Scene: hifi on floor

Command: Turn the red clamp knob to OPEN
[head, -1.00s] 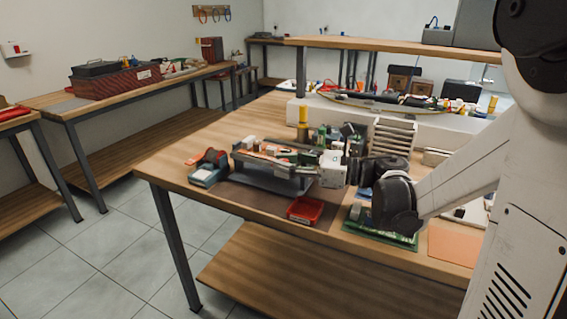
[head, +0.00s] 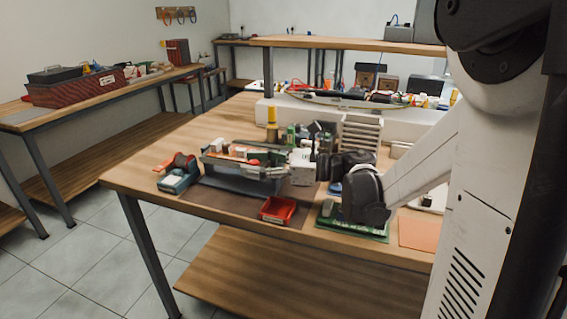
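A grey bench fixture (head: 240,183) stands near the front edge of the wooden table, with small orange, white and dark parts on top. I cannot make out a red clamp knob or an OPEN mark for certain. My gripper (head: 322,166) is dark and sits at the right end of the fixture, beside a pale block (head: 302,168). Its fingers are too small and partly hidden, so I cannot tell whether they touch anything. A teal device (head: 177,176) with a dark red round part stands left of the fixture.
A red open bin (head: 277,210) and a green board (head: 350,222) lie along the table's front, with an orange mat (head: 416,234) to the right. A yellow-topped cylinder (head: 271,124) and a ribbed rack (head: 360,132) stand behind. A raised shelf (head: 345,43) spans the back.

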